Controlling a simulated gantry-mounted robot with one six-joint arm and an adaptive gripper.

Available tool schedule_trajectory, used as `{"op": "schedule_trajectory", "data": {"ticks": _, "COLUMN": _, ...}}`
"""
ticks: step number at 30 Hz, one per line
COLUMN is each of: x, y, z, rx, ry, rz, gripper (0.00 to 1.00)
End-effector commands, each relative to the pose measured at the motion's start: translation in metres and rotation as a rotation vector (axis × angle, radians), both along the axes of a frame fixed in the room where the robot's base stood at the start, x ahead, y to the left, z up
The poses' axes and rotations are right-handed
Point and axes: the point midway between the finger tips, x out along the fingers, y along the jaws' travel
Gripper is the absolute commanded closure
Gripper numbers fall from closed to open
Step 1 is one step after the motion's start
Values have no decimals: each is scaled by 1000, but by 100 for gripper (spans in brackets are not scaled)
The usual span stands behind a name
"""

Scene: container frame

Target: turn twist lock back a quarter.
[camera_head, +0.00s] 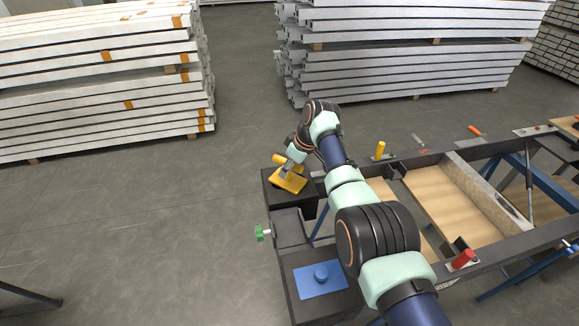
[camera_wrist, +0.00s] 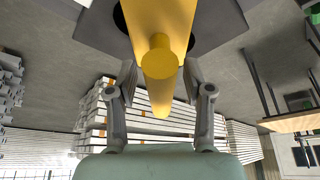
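A yellow twist lock (camera_head: 291,184) sits on a dark block at the far left corner of the frame. In the wrist view its yellow handle (camera_wrist: 162,62) points toward the camera, in front of a wider yellow body. My gripper (camera_head: 289,166) is at the yellow piece. In the wrist view my gripper's two grey fingers (camera_wrist: 160,78) stand on either side of the handle, with a visible gap on both sides. The gripper looks open around it. The lock's underside and its seat are mostly hidden.
A blue plate with a round knob (camera_head: 321,282) lies on the near corner block. A green piece (camera_head: 263,233) sticks out at the left side. A yellow cylinder (camera_head: 380,150) and a red cylinder (camera_head: 463,259) stand on the frame. Stacks of beams (camera_head: 100,75) lie behind.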

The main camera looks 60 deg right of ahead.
Motion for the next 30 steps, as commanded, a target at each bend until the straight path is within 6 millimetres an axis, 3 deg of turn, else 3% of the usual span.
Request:
{"op": "schedule_trajectory", "data": {"ticks": 11, "x": -2, "y": 0, "z": 6, "rx": -1, "ry": -1, "rz": 0, "gripper": 47}}
{"op": "schedule_trajectory", "data": {"ticks": 15, "x": -10, "y": 1, "z": 24, "rx": -3, "ry": -2, "rz": -1, "gripper": 47}}
{"op": "schedule_trajectory", "data": {"ticks": 24, "x": -38, "y": 3, "z": 94, "rx": -3, "ry": -2, "rz": -1, "gripper": 47}}
{"op": "schedule_trajectory", "data": {"ticks": 30, "x": -46, "y": 5, "z": 110, "rx": 0, "ry": 1, "rz": 0, "gripper": 47}}
